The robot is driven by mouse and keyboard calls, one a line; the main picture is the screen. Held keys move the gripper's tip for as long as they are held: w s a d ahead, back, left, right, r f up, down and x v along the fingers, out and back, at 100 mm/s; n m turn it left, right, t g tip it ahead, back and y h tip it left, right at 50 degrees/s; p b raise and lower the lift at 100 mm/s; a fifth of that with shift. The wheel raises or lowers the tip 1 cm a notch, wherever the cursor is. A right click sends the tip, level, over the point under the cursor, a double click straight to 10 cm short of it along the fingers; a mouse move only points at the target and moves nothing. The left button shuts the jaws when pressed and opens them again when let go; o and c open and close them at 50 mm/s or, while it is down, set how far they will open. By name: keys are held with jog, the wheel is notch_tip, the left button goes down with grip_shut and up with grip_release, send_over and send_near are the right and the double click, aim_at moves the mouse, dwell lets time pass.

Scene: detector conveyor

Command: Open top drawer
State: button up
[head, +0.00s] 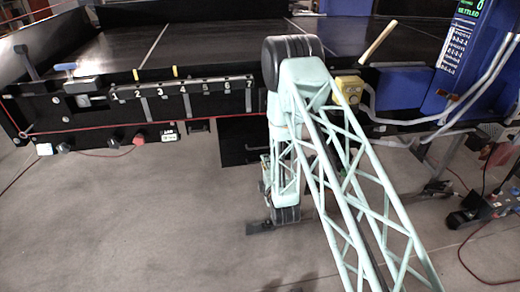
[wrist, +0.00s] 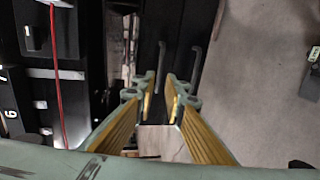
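The dark drawer unit (head: 238,140) hangs under the bench edge in the head view, partly hidden behind my arm. In the wrist view two dark drawer fronts stand side by side, with a thin bar handle (wrist: 161,62) on the left one and a grey bar handle (wrist: 195,68) on the right one. My gripper (wrist: 162,82) is open, its yellow-padded fingers apart and pointing at the fronts. The left handle shows beyond the gap between the fingertips; I cannot tell whether it lies between them. The drawers look closed. My gripper is mostly hidden in the head view.
A strip numbered 1 to 7 (head: 180,88) runs along the bench front, with a red cable (head: 70,132) below it. A yellow box (head: 349,88) and a blue panel (head: 405,80) are at the right. The floor (head: 150,220) in front is mostly clear.

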aim_at(260, 148)
jog(key=shift+f, duration=0.1)
dwell(0.4)
jog(key=shift+b+x, duration=0.35)
jog(key=shift+x, duration=6.5)
grip_shut()
jog(key=shift+s, duration=0.1)
